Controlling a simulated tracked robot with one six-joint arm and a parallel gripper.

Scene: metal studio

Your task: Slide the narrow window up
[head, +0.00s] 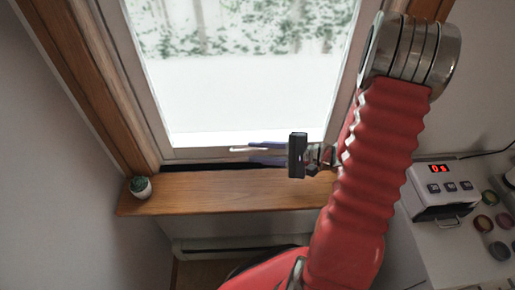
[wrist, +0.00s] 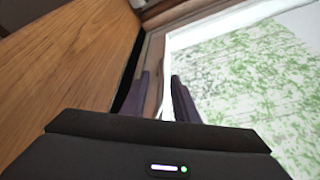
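The narrow window (head: 240,100) has a pale sash with a snowy view behind its glass. In the wrist view its glass (wrist: 255,85) fills the right side. A thin pale handle (head: 241,150) stands out at the sash's bottom rail (head: 190,153). My gripper (head: 264,153) is at this rail, its fingers pointing left. In the wrist view my gripper's two dark fingers (wrist: 160,95) are spread apart, with a thin pale strip and the rail showing between them. I cannot tell whether either finger touches the handle.
A wooden sill (head: 220,192) runs below the window, with a small potted plant (head: 140,187) at its left end. A dark gap (head: 205,167) lies between rail and sill. A white device with a red display (head: 440,188) and several round jars stand at right.

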